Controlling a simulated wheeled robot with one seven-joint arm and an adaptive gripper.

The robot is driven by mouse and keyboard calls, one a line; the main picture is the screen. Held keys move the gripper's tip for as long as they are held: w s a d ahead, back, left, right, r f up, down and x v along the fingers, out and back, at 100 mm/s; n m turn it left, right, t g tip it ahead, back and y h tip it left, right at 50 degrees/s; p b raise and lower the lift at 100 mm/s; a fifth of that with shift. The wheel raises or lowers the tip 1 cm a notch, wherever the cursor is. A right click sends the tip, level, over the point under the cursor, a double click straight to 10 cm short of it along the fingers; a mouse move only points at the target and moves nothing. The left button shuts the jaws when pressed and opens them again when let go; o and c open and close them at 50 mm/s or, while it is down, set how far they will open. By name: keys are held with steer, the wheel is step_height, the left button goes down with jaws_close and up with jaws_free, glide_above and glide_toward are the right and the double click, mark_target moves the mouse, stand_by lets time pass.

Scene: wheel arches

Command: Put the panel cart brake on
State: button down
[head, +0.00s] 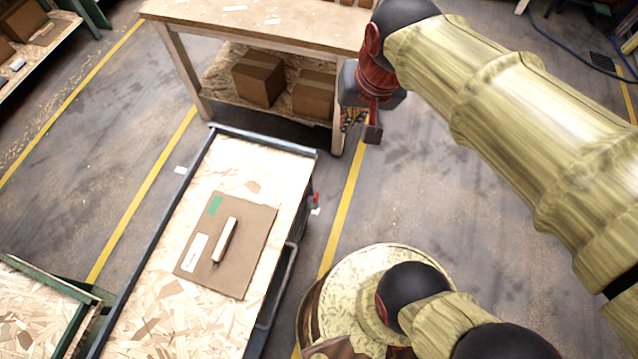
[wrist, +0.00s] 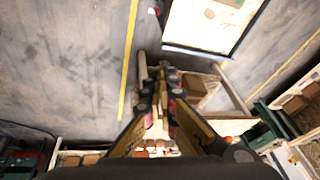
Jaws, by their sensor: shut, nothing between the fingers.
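The panel cart (head: 175,315) has a chipboard top with a dark rim and stands at the lower left of the head view. A brown panel (head: 255,235) with a pale handle lies on it. A small red part (head: 316,200), perhaps the brake lever, sticks out at the cart's right side near the far corner; its position is too small to tell. In the wrist view the cart (wrist: 205,25) shows at the top, with a small red spot (wrist: 154,11) beside it. My gripper (head: 366,128) is shut and empty, beyond and right of the red part, apart from it; it also shows in the wrist view (wrist: 160,72).
A wooden workbench (head: 270,22) with cardboard boxes (head: 258,78) on its lower shelf stands close behind the gripper. A green-framed cart (head: 30,320) is at the lower left. Yellow lines mark the floor. Open floor (head: 455,200) lies right of the panel cart, beyond my base.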

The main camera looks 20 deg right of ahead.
steer(key=w+d+f+m+g+p, duration=0.1)
steer(key=w+f+m+g, duration=0.1)
steer(key=w+f+m, duration=0.55)
steer(key=w+d+f+m+g+p, duration=0.2)
steer(key=w+f+m, duration=0.25)
steer(key=w, duration=0.65)
steer(key=w+d+f+m+g, duration=0.1)
steer(key=w+f+m, duration=0.1)
steer(key=f, duration=0.6)
steer(key=w+f+m+g+y+p, duration=0.1)
steer(key=f+m, duration=0.3)
steer(key=f, duration=0.5)
steer(key=w+d+f+m+g+y, duration=0.1)
steer(key=w+f+m, duration=0.2)
steer(key=f, duration=0.6)
steer(key=shift+d+g+p, duration=0.3)
steer(key=shift+g+p, duration=0.1)
steer(key=shift+f, duration=0.15)
steer(key=s+a+b+x, duration=0.1)
steer(key=b+x, duration=0.2)
steer(key=x, duration=0.7)
steer(key=s+a+r+b+x, duration=0.1)
steer(key=b+x, duration=0.2)
steer(key=x, duration=0.8)
steer(key=shift+s+a, duration=0.45)
